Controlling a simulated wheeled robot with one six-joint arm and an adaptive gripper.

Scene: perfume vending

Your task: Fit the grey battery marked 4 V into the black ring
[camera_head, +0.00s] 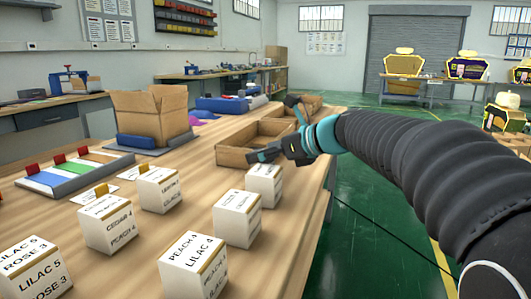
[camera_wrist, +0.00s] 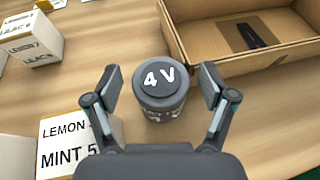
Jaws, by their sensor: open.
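The grey battery (camera_wrist: 160,80) marked 4 V stands upright on the wooden table in the wrist view, its marked top facing up. My gripper (camera_wrist: 160,88) is open, with one finger on each side of the battery and a gap to each. In the head view my gripper (camera_head: 262,155) is low over the table beside an open cardboard box; I cannot make out the battery there. I cannot identify the black ring in either view.
An open cardboard box (camera_wrist: 190,45) with a dark mark inside lies just beyond the battery. A white labelled cube (camera_wrist: 65,148) stands close to my left finger. Several more cubes (camera_head: 193,268) stand nearer on the table. A tall carton (camera_head: 150,113) stands behind.

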